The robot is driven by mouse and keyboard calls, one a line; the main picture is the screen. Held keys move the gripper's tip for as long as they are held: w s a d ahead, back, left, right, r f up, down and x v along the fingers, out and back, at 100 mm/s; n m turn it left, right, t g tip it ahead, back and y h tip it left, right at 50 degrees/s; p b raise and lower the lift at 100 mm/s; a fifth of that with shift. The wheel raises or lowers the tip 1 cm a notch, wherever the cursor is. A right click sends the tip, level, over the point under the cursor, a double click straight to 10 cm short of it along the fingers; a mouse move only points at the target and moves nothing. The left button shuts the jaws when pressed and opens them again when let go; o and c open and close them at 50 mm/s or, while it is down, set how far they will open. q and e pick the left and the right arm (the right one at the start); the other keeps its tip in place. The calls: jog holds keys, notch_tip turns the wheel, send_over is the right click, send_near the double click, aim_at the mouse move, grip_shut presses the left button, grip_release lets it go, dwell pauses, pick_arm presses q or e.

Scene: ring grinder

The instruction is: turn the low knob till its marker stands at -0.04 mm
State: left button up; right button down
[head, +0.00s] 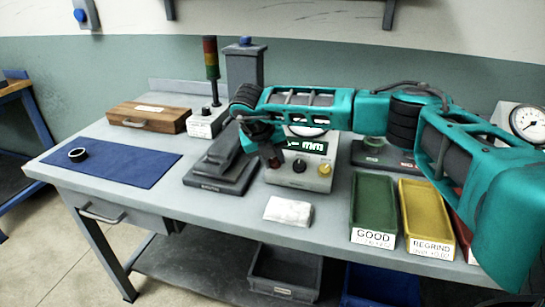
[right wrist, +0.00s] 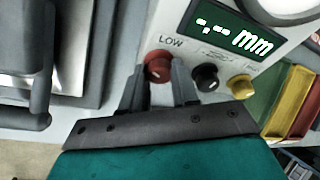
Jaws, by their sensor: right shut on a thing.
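The low knob (right wrist: 157,66) is a red round knob under the word LOW on the front of a pale gauge box (head: 312,178). In the right wrist view, my right gripper (right wrist: 158,78) has its two dark fingers on either side of the knob and is shut on it. In the head view my right gripper (head: 270,158) hides the knob. The marker's setting cannot be read. The green display (right wrist: 232,30) shows dashes and "mm". A black knob (right wrist: 205,78) and a yellow knob (right wrist: 240,87) sit to its right. My left gripper is not in view.
A dark stepped stand (head: 222,172) is left of the gauge box. A white pad (head: 288,211) lies in front. Green (head: 374,200) and yellow (head: 425,208) bins stand right. A dark ring (head: 78,154) lies on a blue mat (head: 115,167). A signal tower (head: 211,65) stands behind.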

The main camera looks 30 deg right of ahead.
jog(key=shift+n, duration=0.3)
jog(key=c, duration=0.8)
grip_release()
jog(key=shift+c, duration=0.2)
jog(key=v, duration=1.3)
jog(key=shift+b, duration=0.3)
jog(key=shift+a+f, duration=0.1)
jog(key=shift+f, duration=0.05)
